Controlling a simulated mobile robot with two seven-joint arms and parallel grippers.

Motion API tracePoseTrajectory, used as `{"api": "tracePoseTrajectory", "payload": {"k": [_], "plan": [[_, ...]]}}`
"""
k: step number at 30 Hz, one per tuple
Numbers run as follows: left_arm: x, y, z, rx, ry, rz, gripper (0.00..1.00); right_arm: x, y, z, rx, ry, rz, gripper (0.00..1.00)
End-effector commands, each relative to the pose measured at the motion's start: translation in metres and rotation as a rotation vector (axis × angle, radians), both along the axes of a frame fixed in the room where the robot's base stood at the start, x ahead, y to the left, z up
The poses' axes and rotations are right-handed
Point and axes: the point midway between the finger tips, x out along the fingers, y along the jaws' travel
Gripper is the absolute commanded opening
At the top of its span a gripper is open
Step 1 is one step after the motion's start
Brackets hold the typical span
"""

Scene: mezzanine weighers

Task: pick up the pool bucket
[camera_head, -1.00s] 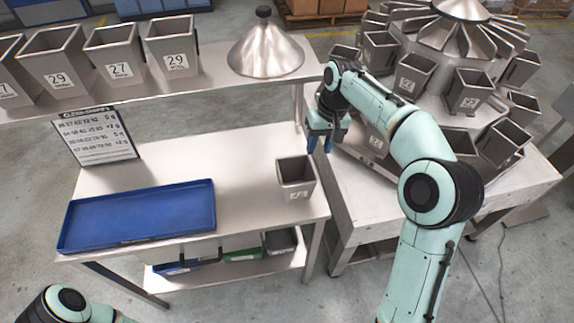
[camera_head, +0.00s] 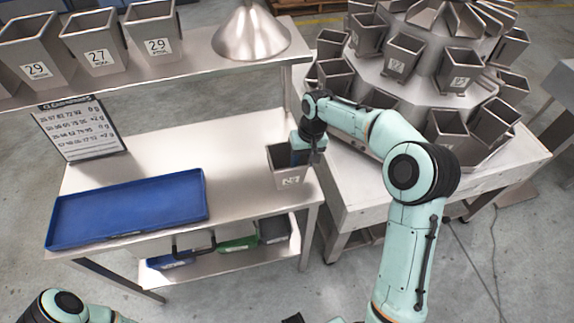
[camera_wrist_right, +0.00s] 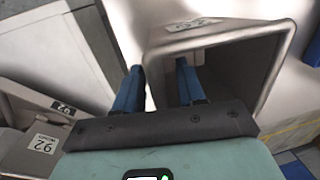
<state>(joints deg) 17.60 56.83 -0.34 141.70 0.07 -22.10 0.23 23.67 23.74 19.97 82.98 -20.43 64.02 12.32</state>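The pool bucket appears to be the grey metal, square-mouthed bucket (camera_head: 286,180) standing upright near the right end of the steel table, with a number label on its front. In the right wrist view its open mouth (camera_wrist_right: 268,75) faces me. My right gripper (camera_head: 308,157) is at the bucket's right rim. In the wrist view, the right gripper's (camera_wrist_right: 160,88) blue fingers straddle the near wall, one inside the mouth and one outside. A gap shows between the fingers, so they look open. My left gripper is out of view; only part of that arm shows at bottom left.
A blue tray (camera_head: 128,210) lies on the table's left. Above is a shelf (camera_head: 190,66) with numbered buckets (camera_head: 97,57) and a metal cone (camera_head: 250,35). A sign (camera_head: 80,130) stands behind the tray. The weigher (camera_head: 440,95) with several buckets stands close on the right.

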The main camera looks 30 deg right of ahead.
Motion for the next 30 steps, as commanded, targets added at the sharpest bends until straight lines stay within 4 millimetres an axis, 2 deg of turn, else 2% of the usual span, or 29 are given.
{"api": "tracePoseTrajectory", "payload": {"k": [30], "plan": [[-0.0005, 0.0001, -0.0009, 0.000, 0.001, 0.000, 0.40, 0.0003, 0.0008, -0.0083, 0.000, -0.001, 0.001, 0.39]]}}
